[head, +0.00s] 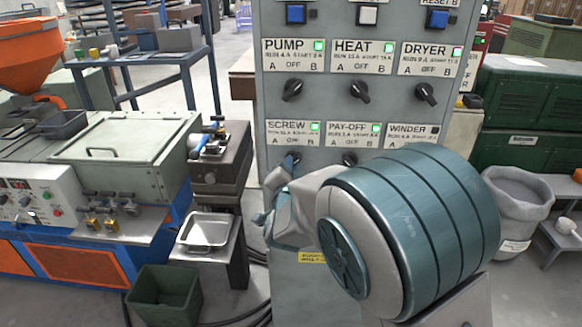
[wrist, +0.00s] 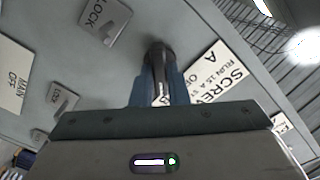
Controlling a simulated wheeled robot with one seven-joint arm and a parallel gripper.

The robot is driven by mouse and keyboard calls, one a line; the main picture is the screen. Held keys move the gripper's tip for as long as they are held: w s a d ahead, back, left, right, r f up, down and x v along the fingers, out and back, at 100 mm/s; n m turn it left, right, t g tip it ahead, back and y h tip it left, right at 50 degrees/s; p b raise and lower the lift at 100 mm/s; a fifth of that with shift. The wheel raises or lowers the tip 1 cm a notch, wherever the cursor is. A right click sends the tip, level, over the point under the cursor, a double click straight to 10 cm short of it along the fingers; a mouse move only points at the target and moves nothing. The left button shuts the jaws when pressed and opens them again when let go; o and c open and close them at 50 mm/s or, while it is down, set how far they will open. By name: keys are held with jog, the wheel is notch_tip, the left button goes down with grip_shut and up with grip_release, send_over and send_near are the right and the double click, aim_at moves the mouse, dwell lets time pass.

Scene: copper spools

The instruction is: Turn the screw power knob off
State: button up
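The screw knob (wrist: 157,56) is a dark rotary knob on the grey panel. In the wrist view it sits between the blue fingers of my gripper (wrist: 159,88), which lie close against both its sides. The fingers appear shut on it. The SCREW label (wrist: 222,80) is beside it, turned at an angle in this view. In the head view the SCREW label (head: 293,134) has a lit green lamp (head: 315,127). My gripper (head: 290,162) is just below that label and my arm hides much of the area. The knob's exact pointing direction is hard to read.
The PAY-OFF knob (head: 350,158) is close to the right, partly behind my arm. The PUMP (head: 292,90), HEAT (head: 359,91) and DRYER (head: 425,93) knobs are in the row above. LOCK plates (wrist: 105,20) stand out near my gripper.

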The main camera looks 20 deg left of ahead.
grip_shut()
jog(key=n+b, duration=0.1)
jog(key=n, duration=0.7)
jog(key=shift+a, duration=0.1)
jog(key=shift+n, duration=0.5)
